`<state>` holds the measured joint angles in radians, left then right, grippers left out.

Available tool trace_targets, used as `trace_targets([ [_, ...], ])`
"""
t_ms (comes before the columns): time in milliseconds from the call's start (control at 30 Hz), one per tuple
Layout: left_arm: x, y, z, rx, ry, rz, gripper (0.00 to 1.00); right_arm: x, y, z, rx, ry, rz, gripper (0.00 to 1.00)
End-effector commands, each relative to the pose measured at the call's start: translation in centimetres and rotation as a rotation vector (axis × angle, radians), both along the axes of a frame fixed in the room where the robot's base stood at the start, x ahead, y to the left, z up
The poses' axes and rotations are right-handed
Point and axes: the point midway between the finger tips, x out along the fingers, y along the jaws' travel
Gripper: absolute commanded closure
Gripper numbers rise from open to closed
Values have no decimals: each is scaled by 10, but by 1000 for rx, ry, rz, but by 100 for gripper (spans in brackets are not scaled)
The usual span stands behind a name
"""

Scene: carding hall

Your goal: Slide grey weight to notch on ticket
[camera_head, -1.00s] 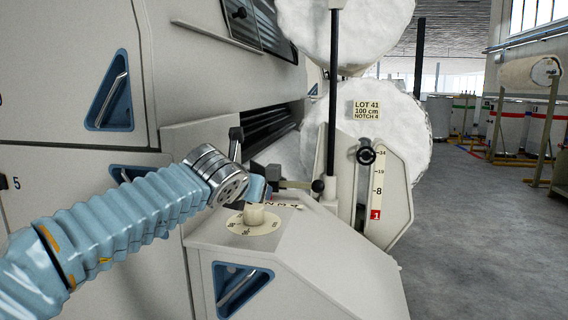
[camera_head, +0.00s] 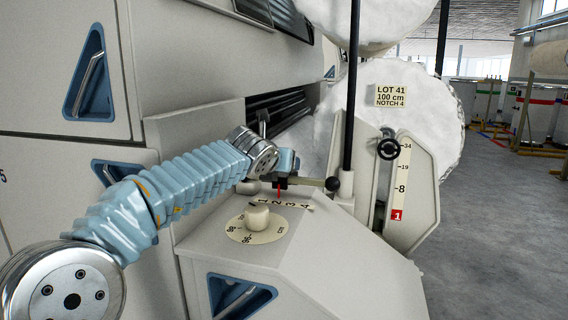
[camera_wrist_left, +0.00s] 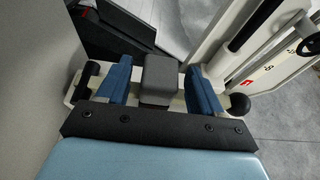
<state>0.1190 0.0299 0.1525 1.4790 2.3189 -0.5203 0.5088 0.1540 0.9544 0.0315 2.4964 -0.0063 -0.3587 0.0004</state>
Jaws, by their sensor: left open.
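The grey weight (camera_wrist_left: 160,80) sits on a pale horizontal bar (camera_wrist_left: 178,100) with a dark knob (camera_wrist_left: 238,106) at its right end. In the wrist view the two blue fingers of my left gripper (camera_wrist_left: 161,86) stand on either side of the weight, open, with gaps showing. In the head view my left gripper (camera_head: 287,161) is at the bar, and the weight is mostly hidden. A red pointer (camera_head: 279,193) hangs near the 2 on the numbered strip (camera_head: 284,202), marked 1 to 4. The ticket (camera_head: 391,96) reads LOT 41, 100 cm, NOTCH 4.
A cream dial knob (camera_head: 257,217) stands on the sloped housing below the bar. A dark upright rod (camera_head: 352,85) rises right of the bar. A scale plate (camera_head: 399,190) with a black handwheel (camera_head: 388,148) stands further right. Open floor (camera_head: 500,220) lies to the right.

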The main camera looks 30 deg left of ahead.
Motion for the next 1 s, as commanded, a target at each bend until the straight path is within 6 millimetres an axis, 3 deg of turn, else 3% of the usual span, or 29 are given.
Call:
trace_targets([
  [200, 25, 6, -11, 0, 2, 1, 34, 0, 0, 2, 0, 0, 1, 34],
  [567, 28, 7, -12, 1, 0, 1, 36, 0, 0, 2, 0, 0, 1, 34],
  [1000, 28, 7, -12, 1, 0, 1, 100, 0, 0, 2, 0, 0, 1, 34],
])
